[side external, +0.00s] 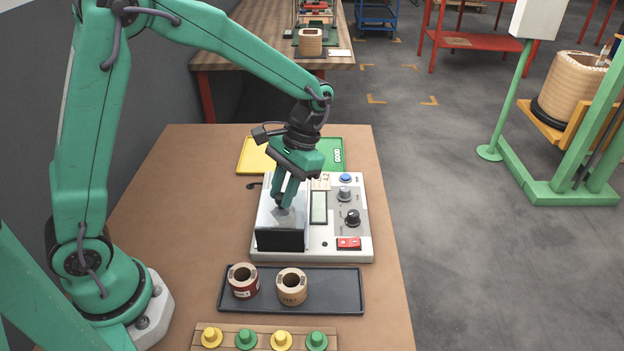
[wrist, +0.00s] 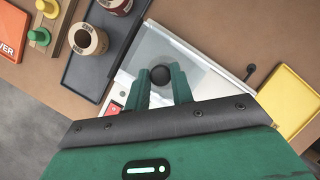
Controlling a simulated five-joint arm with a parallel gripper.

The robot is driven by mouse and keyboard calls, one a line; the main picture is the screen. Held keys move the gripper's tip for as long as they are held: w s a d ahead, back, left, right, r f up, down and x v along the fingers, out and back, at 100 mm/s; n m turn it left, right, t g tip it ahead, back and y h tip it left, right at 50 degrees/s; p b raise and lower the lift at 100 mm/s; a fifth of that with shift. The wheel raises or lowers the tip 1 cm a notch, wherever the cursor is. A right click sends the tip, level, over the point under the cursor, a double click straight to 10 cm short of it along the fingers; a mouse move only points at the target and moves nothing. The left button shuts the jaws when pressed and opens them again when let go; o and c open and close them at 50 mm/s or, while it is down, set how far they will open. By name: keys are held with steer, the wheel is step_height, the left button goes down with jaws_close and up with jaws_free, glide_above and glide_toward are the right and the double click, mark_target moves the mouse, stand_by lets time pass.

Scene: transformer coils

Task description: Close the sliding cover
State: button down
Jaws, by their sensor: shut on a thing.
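The tester box (side external: 320,253) is a white unit on the brown table, with a dark-fronted chamber (side external: 281,240) on its left side. A clear sliding cover (side external: 300,222) shows over the chamber; how far it covers the chamber I cannot tell. In the wrist view the see-through cover (wrist: 185,50) carries a round black knob (wrist: 160,74). My gripper (side external: 281,203) reaches down onto the cover from above. In the wrist view my gripper (wrist: 160,85) has its two green fingers on either side of the knob, shut on it. The fingers hide part of the knob in the side view.
A dark tray (side external: 330,303) with two coils (side external: 292,286) lies in front of the box. A wooden rack with yellow and green knobs (side external: 281,340) is nearer. Yellow (side external: 254,157) and green (side external: 331,148) trays lie behind. Bare table lies left of the box.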

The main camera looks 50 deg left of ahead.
mark_target(295, 202)
steer(key=shift+s+d, duration=0.15)
steer(key=shift+s, duration=0.1)
steer(key=c, duration=1.2)
jaws_free()
steer(key=shift+c, duration=0.2)
steer(key=shift+w+r, duration=0.1)
steer(key=shift+r, duration=0.05)
steer(key=v, duration=0.7)
steer(key=shift+r, duration=0.25)
